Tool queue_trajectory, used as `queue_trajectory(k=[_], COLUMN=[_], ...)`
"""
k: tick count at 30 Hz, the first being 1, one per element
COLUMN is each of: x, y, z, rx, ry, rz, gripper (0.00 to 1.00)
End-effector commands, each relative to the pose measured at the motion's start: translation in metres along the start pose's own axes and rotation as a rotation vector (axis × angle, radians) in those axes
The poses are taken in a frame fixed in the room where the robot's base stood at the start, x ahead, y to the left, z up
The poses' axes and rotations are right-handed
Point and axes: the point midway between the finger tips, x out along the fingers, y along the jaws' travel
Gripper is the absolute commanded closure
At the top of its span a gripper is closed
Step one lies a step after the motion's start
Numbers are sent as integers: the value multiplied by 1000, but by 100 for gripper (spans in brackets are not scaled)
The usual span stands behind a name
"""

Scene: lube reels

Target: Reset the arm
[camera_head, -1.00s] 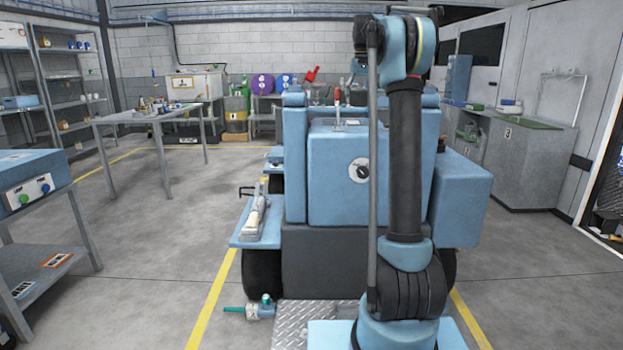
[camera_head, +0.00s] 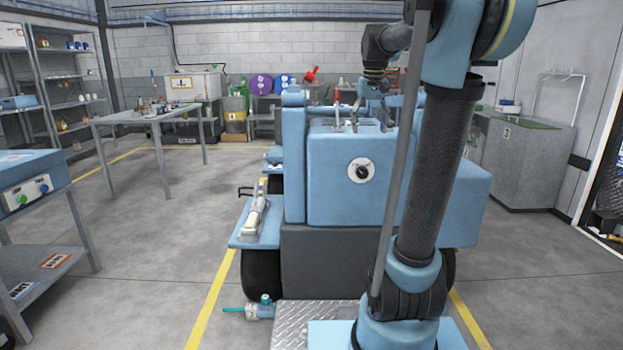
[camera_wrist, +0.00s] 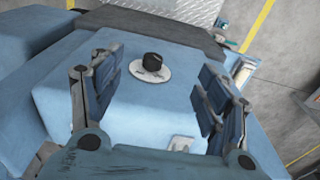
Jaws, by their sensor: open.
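My arm rises at the right of the head view, its upper part leaning right and its wrist bent over toward the blue machine (camera_head: 335,190). My gripper (camera_head: 371,97) hangs above the machine's top, small and partly confused with what is behind it. In the wrist view my gripper (camera_wrist: 160,74) is open, with its two dark blue finger pads spread wide and nothing between them. A black knob on a round white plate (camera_wrist: 151,68) on the machine's blue face shows beyond the gap; it also shows in the head view (camera_head: 361,171).
A metal table (camera_head: 150,117) with small items stands at the back left, and shelves (camera_head: 70,85) line the left wall. A blue control box (camera_head: 30,183) sits on a bench at near left. A grey cabinet (camera_head: 520,160) stands right. Floor between the left tables and machine is clear.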

Motion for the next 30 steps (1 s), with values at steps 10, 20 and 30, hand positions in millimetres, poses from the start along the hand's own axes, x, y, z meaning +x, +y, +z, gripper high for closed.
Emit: queue_trajectory(k=[10,20,30], x=[58,132,223], y=[-1,-2,-2], z=[106,200,287], rx=[-4,-7,-11], ry=[33,64,96], rz=[2,4,6], gripper=[31,31,31])
